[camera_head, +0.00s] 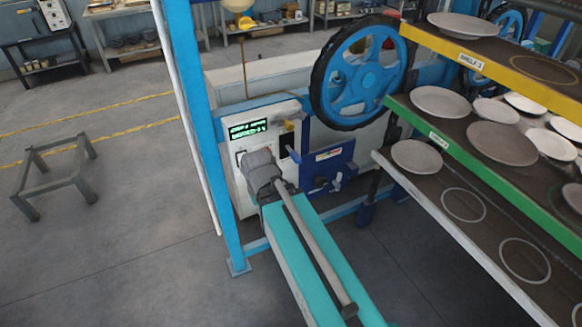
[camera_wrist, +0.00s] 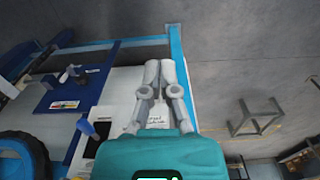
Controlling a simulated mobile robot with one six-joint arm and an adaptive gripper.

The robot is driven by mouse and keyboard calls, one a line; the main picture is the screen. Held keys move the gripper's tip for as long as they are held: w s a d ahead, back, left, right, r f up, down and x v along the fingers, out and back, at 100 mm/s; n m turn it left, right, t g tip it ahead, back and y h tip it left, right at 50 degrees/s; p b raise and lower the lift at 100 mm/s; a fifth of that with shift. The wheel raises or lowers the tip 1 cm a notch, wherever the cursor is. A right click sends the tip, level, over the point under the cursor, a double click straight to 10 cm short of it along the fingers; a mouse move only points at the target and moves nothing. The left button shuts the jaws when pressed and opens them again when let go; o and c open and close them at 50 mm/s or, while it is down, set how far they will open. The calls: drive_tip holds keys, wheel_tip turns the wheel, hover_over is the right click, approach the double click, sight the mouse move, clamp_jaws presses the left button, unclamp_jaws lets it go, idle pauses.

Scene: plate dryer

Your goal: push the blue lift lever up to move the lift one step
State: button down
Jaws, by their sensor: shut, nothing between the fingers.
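The blue lift lever (camera_head: 292,154) sticks out of a dark slot on the right side of the white control panel (camera_head: 243,197). In the wrist view the lever (camera_wrist: 87,127) lies left of my gripper, with a clear gap between them. My gripper (camera_wrist: 159,66) is shut and empty, its fingers in front of the panel's lower part. In the head view my wrist hides the fingers and part of the panel. The panel's display (camera_head: 248,128) shows green text too small to read.
A dark blue box (camera_head: 328,165) with small handles is right of the panel. A big blue wheel (camera_head: 345,78) stands above it. A blue post (camera_head: 203,120) is close on the left. Plate-laden shelves (camera_head: 420,103) fill the right. A low metal stand (camera_head: 52,170) is on open floor.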

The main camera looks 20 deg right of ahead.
sight(293, 154)
drive_tip(key=w+d+f+n+h+b, duration=1)
drive_tip(key=w+f+b, duration=0.4)
drive_tip(key=b, duration=0.8)
drive_tip(key=w+a+f+n+t+h+b, duration=0.1)
drive_tip(key=w+f+n+h+b, duration=0.3)
drive_tip(key=b, duration=1.7)
drive_tip(key=w+n+h, duration=0.4)
drive_tip(key=w+h, duration=0.3)
drive_tip(key=shift+w+f+n+h, duration=0.25)
drive_tip(key=shift+f+n+h, duration=0.05)
drive_tip(key=shift+f+n, duration=0.1)
drive_tip(key=r+p+x, duration=0.2)
drive_tip(key=p+x, duration=0.4)
drive_tip(key=x, duration=0.6)
drive_tip(key=shift+r+p, duration=0.3)
drive_tip(key=shift+r, duration=0.15)
